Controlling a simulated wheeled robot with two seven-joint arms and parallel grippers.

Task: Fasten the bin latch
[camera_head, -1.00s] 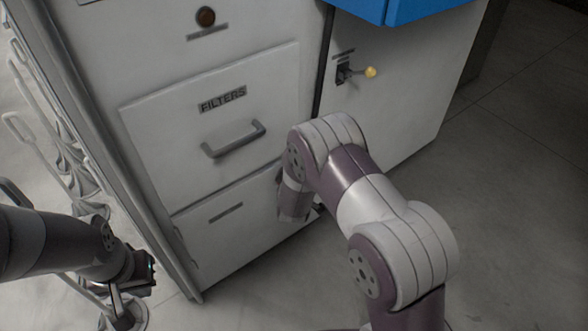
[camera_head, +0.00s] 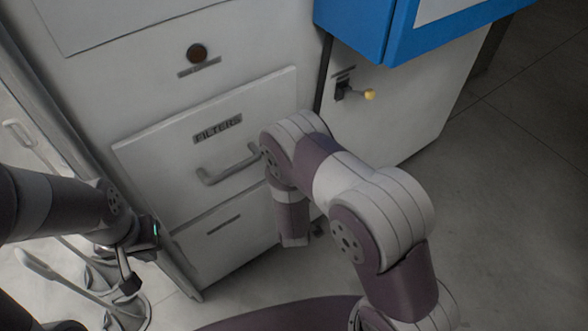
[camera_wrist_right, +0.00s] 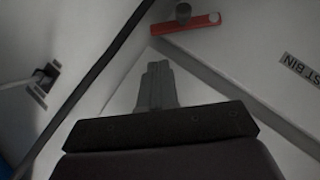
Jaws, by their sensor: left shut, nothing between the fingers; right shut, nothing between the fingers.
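In the right wrist view a red bar with a dark round knob (camera_wrist_right: 186,19), which looks like the bin latch, sits on a pale panel. A label ending in "ST BIN" (camera_wrist_right: 299,72) is on the panel to its right. My right gripper (camera_wrist_right: 157,72) is shut and empty, its fingers below and left of the red bar and apart from it in the picture. In the head view my right arm hides its gripper and the latch. My left gripper (camera_head: 129,283) hangs at the lower left, shut and empty, left of the cabinet.
The white cabinet has a FILTERS drawer (camera_head: 217,128) with a grey handle (camera_head: 230,170) and a lower drawer (camera_head: 222,238). A lever with a yellow knob (camera_head: 369,94) is on the right panel, under a blue box (camera_head: 385,30). Floor (camera_head: 500,200) is clear at right.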

